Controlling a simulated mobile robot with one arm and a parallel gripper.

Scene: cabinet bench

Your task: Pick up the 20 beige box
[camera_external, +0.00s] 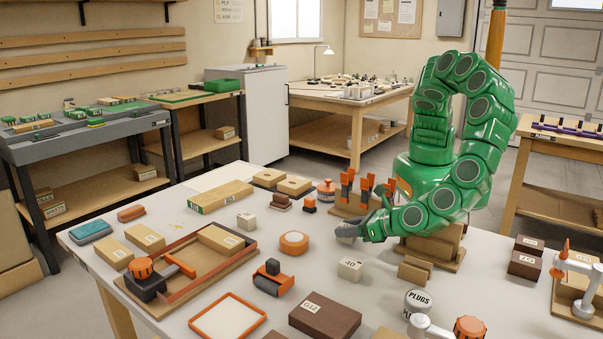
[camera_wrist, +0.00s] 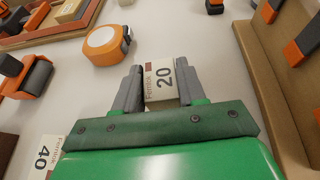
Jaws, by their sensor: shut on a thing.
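The small beige box labelled 20 (camera_wrist: 160,85) sits between the two grey fingers of my gripper (camera_wrist: 160,68) in the wrist view. The fingers touch it on both sides, and its 20 label faces the camera. In the external view my gripper (camera_external: 347,233) is low over the bench, near its middle, and hides the box. I cannot tell whether the box rests on the bench or is slightly above it.
A beige box labelled 40 (camera_wrist: 42,158) is close by; it also shows in the external view (camera_external: 350,268). A wooden tool rack (camera_external: 350,208) stands behind my gripper. Brown box (camera_external: 324,317) lies in front.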

